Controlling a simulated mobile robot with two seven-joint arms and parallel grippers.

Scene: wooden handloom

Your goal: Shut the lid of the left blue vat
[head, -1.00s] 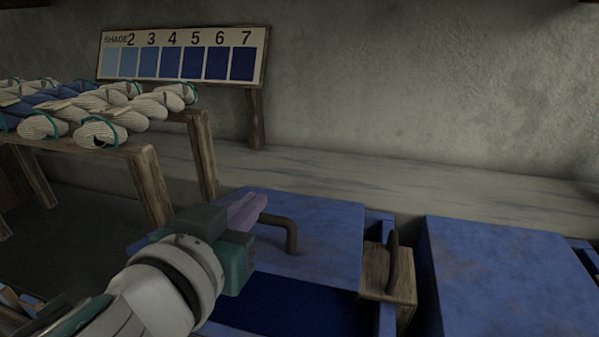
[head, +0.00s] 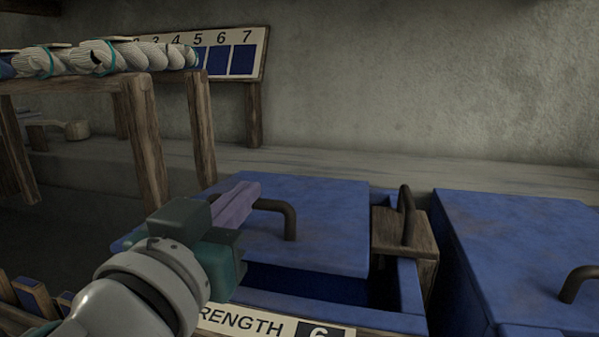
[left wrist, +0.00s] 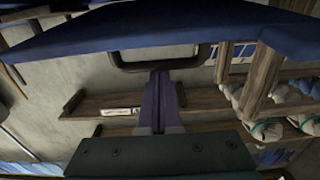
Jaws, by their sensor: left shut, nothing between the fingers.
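The left blue vat (head: 410,302) stands at bottom centre in the head view. Its blue lid (head: 335,212) lies over most of it. Dark gaps show along the lid's front and right edges. A dark bent handle (head: 290,222) stands on the lid and also shows in the left wrist view (left wrist: 125,62), below the lid (left wrist: 180,28). My left gripper (head: 250,190) is shut and empty, with its purple fingers beside the handle's left end. In the left wrist view, its fingertips (left wrist: 162,76) reach the handle bar; I cannot tell whether they touch. My right gripper is out of view.
A second blue vat with a closed-looking lid (head: 520,240) stands at the right. A wooden block with a dark handle (head: 404,240) sits between them. A wooden rack with yarn skeins (head: 140,57) is at the left. A sign (head: 245,326) crosses the front.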

